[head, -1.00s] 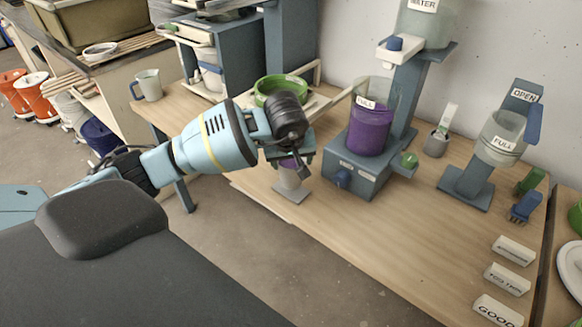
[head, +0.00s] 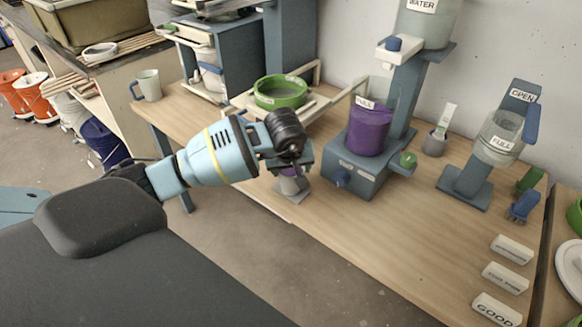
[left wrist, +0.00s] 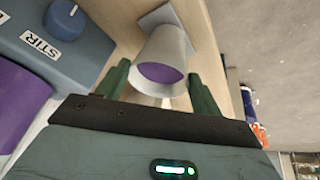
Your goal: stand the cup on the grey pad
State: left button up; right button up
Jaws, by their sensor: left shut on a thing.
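The cup (head: 290,186) is a small pale grey cup with purple liquid inside, low under my left gripper (head: 292,162) at the near edge of the bench. In the left wrist view the cup (left wrist: 165,52) stands between the green fingers of the gripper (left wrist: 160,86), which is shut on it. The grey pad (head: 297,197) lies directly under the cup, and its corner (left wrist: 158,16) shows past the cup's base. The cup looks upright. I cannot tell whether its base touches the pad. My right gripper is not in view.
A stirrer stand (head: 356,176) with a purple "FULL" bucket (head: 369,128) is close on the right. A green bowl (head: 281,94) sits behind. A grey mug (head: 148,85) stands at the bench's left end. The front middle of the bench is clear.

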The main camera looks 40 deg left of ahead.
pick_arm(q)
jog(key=o, duration=1.2)
jog(key=shift+f, duration=0.1)
jog(key=o, duration=0.3)
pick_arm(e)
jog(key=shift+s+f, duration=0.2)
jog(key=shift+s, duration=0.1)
pick_arm(q)
jog(key=shift+o, duration=0.2)
jog(key=v, duration=1.2)
jog(key=shift+p, duration=0.45)
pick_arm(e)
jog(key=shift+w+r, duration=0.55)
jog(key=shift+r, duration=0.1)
pick_arm(q)
jog(key=shift+d, duration=0.1)
